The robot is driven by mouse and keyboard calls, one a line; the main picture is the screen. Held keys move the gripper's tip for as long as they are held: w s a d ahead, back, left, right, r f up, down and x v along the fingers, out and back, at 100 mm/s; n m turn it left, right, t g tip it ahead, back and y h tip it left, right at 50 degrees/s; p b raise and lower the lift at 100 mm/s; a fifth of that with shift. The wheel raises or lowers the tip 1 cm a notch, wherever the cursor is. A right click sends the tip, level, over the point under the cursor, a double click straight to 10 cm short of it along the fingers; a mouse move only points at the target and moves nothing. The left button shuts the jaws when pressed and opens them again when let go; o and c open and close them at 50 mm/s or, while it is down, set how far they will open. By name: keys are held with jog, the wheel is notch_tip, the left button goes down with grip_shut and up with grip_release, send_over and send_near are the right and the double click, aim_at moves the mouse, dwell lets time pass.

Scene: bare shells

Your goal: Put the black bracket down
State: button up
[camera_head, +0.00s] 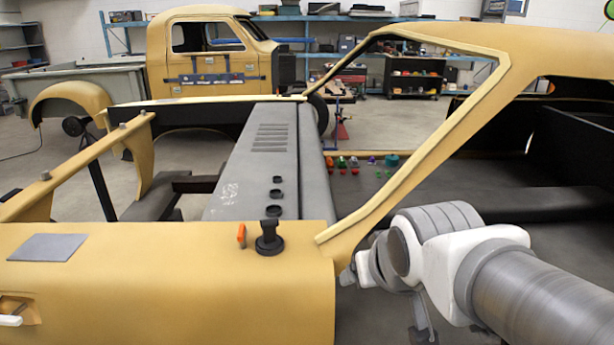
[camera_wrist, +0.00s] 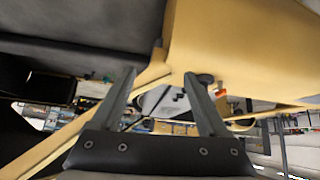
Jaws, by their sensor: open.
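A black piece with a round base and an upright stub, which I take to be the black bracket (camera_head: 269,240), stands on the yellow body panel (camera_head: 170,290) near its far edge. In the wrist view a dark round part, likely the same bracket (camera_wrist: 206,79), shows just behind the tip of the right finger. My gripper (camera_wrist: 160,75) is open, with nothing seen between its two fingers. In the head view my arm comes in from the lower right, apart from the bracket; the fingers are not clear there.
A small orange piece (camera_head: 241,235) stands just left of the bracket. A flat grey plate (camera_head: 47,247) lies on the panel at the left. A sloping yellow pillar (camera_head: 425,150) rises between the panel and my arm. Several small coloured items sit behind it.

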jog(key=s+d+g, duration=0.1)
jog(key=s+g, duration=0.1)
jog(key=s, duration=0.6)
jog(key=shift+s+d+m, duration=0.15)
jog(key=shift+d+m, duration=0.2)
jog(key=shift+m, duration=0.05)
